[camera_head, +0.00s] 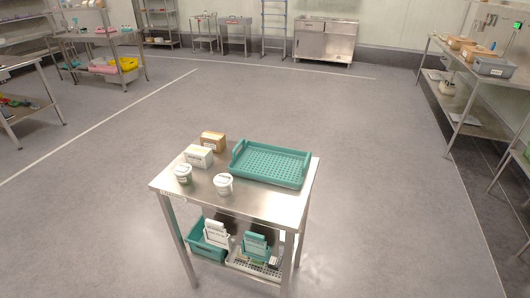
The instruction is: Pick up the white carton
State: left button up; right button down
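A small white carton (199,156) sits on the left part of a steel table (255,202). A brown carton (213,141) stands just behind it. Two white tubs with lids stand in front of it, one at the left (183,174) and one nearer the table's middle (223,184). The white carton's top and front side show and nothing covers it. Neither of my grippers is in view.
A teal perforated tray (270,163) with raised ends takes up the table's right half. Below, a shelf holds a teal crate (208,247) and a white basket (254,264). Open grey floor surrounds the table. Steel benches (478,75) line the right side.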

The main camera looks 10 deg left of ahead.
aim_at(200, 157)
jog(key=i+j+z, duration=0.1)
jog(key=j+z, duration=0.3)
jog(key=i+j+z, duration=0.1)
jog(key=j+z, duration=0.15)
jog(key=z, duration=0.15)
jog(key=j+z, duration=0.7)
jog(key=z, duration=0.15)
jog(key=k+j+z, duration=0.1)
jog(key=j+z, duration=0.3)
jog(key=k+j+z, duration=0.1)
jog(key=j, duration=0.45)
jog(key=k+j+z, duration=0.1)
jog(key=k+j, duration=0.25)
jog(key=j, duration=0.15)
jog(key=k+j, duration=0.25)
jog(key=j, duration=0.3)
jog(key=k+j+z, duration=0.15)
jog(key=k+j, duration=0.15)
jog(key=j, duration=0.2)
jog(key=k+j+z, duration=0.1)
jog(key=k+j, duration=0.15)
jog(key=j, duration=0.25)
jog(key=k+j+z, duration=0.1)
jog(key=k+j, duration=0.2)
jog(key=j, duration=0.15)
